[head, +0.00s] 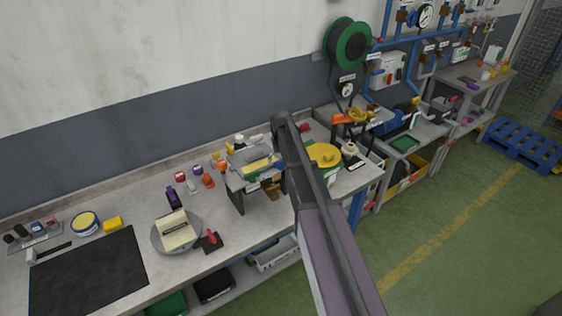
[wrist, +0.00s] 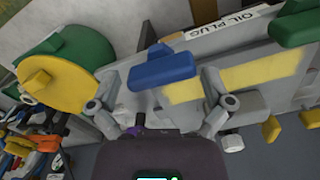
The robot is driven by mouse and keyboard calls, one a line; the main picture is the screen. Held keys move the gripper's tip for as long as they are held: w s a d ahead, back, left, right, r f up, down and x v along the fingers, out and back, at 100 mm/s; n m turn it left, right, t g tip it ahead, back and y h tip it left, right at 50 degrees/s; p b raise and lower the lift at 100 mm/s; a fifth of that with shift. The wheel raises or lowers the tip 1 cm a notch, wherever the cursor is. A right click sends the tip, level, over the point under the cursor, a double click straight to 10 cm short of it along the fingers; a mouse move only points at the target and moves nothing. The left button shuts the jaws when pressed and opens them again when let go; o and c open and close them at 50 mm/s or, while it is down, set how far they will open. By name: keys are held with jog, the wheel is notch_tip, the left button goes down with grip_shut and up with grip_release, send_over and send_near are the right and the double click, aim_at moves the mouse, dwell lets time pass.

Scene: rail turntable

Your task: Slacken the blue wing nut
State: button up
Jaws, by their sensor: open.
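The blue wing nut (wrist: 163,67) sits on a grey panel (wrist: 262,50) in the wrist view, slightly above the middle. My gripper (wrist: 158,84) is open, with one finger to the left of the nut and the other to its right. The nut lies just beyond the fingertips or between them; I cannot tell which. I see no clear contact. In the head view my arm covers the gripper, and I cannot make out the blue nut there.
A green wing-shaped part (wrist: 300,22) is at the upper right, beside an "OIL PLUG" label (wrist: 235,28). A yellow disc (wrist: 65,90) is close to the left finger. In the head view, the workbench (head: 120,210) holds a black mat (head: 85,270) and several small items.

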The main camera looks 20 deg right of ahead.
aim_at(281, 160)
jog(key=m, duration=1.4)
notch_tip(281, 160, up, 14)
jog(key=p, duration=1.4)
jog(key=s+a+f+n+b, duration=0.3)
jog(key=s+f+n+b, duration=0.4)
jog(key=s+f+b, duration=0.4)
jog(key=s+a+f+n+b, duration=0.2)
jog(key=s+f+n+b, duration=0.5)
jog(key=s+f+b, duration=0.4)
jog(key=shift+s+a+f, duration=0.25)
jog(key=shift+s+a, duration=0.15)
jog(key=shift+s, duration=1.6)
jog(key=shift+c, duration=0.2)
